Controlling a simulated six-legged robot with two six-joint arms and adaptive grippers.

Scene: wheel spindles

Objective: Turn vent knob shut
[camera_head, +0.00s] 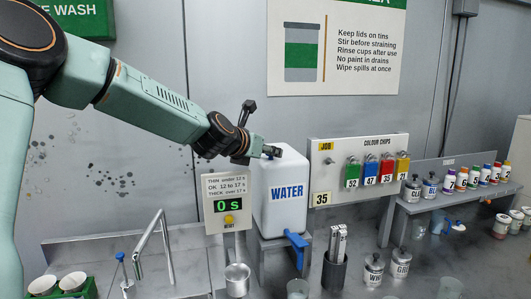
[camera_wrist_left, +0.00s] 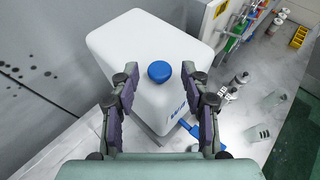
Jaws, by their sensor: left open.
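The white water container (camera_head: 284,190), marked WATER, stands on a stand against the wall. Its blue vent knob (camera_wrist_left: 159,71) is on top, round and seen from above in the left wrist view. My left gripper (camera_wrist_left: 160,92) is open, with one dark finger on each side of the knob's line and a clear gap between them. The knob appears just beyond the fingertips, not gripped. In the head view my left gripper (camera_head: 260,147) is beside the container's top, partly hiding the knob. A blue tap (camera_head: 296,242) sits low on the container's front. My right gripper is not in view.
A timer box (camera_head: 228,204) reading 0 s stands left of the container, with a metal cup (camera_head: 237,279) below it. A colour chips board (camera_head: 362,168) is close on the right.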

